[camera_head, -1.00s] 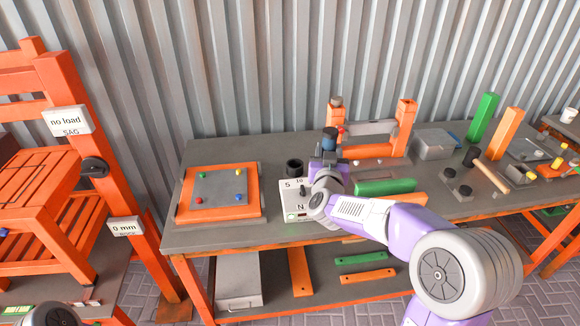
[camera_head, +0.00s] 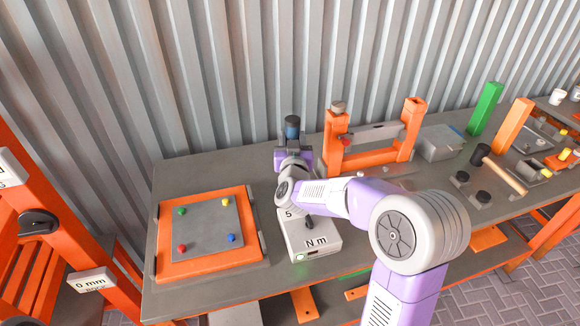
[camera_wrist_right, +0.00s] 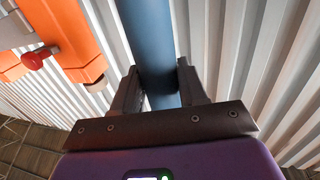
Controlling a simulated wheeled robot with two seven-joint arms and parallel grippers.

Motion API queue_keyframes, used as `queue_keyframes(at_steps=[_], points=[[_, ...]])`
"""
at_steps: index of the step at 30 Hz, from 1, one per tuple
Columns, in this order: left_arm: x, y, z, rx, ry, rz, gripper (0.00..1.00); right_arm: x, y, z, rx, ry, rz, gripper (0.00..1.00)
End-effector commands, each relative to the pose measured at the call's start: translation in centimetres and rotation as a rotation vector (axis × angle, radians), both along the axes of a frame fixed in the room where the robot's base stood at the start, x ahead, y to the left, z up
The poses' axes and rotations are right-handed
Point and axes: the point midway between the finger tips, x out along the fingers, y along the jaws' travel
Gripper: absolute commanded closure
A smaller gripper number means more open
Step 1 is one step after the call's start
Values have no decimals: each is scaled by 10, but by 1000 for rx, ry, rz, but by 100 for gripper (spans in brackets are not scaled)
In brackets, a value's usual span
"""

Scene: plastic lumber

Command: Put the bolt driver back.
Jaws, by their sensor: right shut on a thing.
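The bolt driver (camera_head: 292,127) has a blue body with a dark top and stands roughly upright in my right gripper (camera_head: 291,152). In the right wrist view, the fingers (camera_wrist_right: 158,85) are shut on both sides of its blue body (camera_wrist_right: 147,40). The gripper is at the back of the bench, behind the grey box marked "N m" (camera_head: 308,240). The driver's lower end is hidden behind my gripper and wrist, so I cannot tell what it touches. The black cup seen earlier behind that box is hidden now. My left gripper is not in view.
An orange frame (camera_head: 333,157) with a red knob stands close to the right of my gripper; it also shows in the wrist view (camera_wrist_right: 60,25). An orange-edged board (camera_head: 163,268) with coloured knobs lies to the left. The back left of the bench (camera_head: 190,172) is clear.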

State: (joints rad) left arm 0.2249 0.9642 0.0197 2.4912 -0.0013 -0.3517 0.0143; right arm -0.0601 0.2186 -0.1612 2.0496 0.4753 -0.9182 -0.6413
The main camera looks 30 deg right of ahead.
Motion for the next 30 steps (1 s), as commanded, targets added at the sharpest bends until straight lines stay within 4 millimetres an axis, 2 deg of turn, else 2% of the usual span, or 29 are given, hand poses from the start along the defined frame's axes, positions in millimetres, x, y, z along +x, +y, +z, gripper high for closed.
queue_keyframes(at_steps=[1, 5, 13, 26, 27, 30], points=[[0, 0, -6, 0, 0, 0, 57, 0, 0, -10, -3, -1, 0, 100], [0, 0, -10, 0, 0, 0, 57, 0, 0, -20, -1, -3, 0, 100], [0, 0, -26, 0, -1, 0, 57, 0, 0, -61, -1, 0, 1, 100], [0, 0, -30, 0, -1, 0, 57, 0, 0, -66, -2, -5, 1, 100], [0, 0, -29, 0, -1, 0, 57, 0, 0, -66, 0, 0, 1, 52], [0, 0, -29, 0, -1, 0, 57, 0, 0, -66, 0, 0, 1, 36]])
